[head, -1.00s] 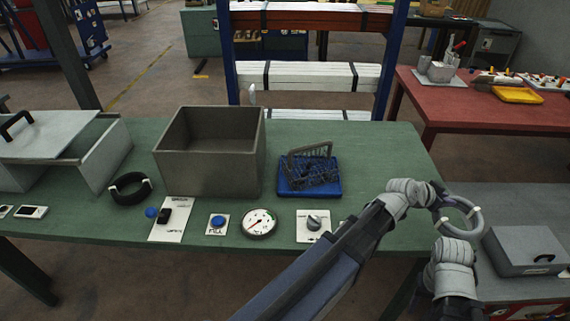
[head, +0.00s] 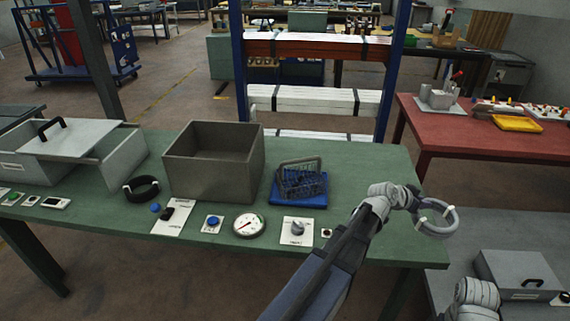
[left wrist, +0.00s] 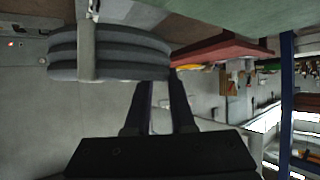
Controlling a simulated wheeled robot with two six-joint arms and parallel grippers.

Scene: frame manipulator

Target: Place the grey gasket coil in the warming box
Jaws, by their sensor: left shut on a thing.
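The grey gasket coil (head: 453,222), a ring with pale ties, is in my left gripper (head: 420,206), which is shut on it. It hangs in the air right of the green table. In the left wrist view the coil (left wrist: 110,58) shows as stacked grey bands at the fingertips (left wrist: 162,82). An open grey-brown box (head: 212,178) stands on the green table, far left of the coil. A pale box (head: 122,160) with a shifted, handled lid (head: 75,138) stands at the table's left. No label shows which is the warming box. My right gripper is not visible.
On the green table (head: 380,165) are a black coil (head: 141,188), a blue tray (head: 282,198) with a dark wire basket (head: 300,178), a gauge (head: 249,225) and a knob panel (head: 297,231). A closed grey box (head: 520,275) stands at lower right.

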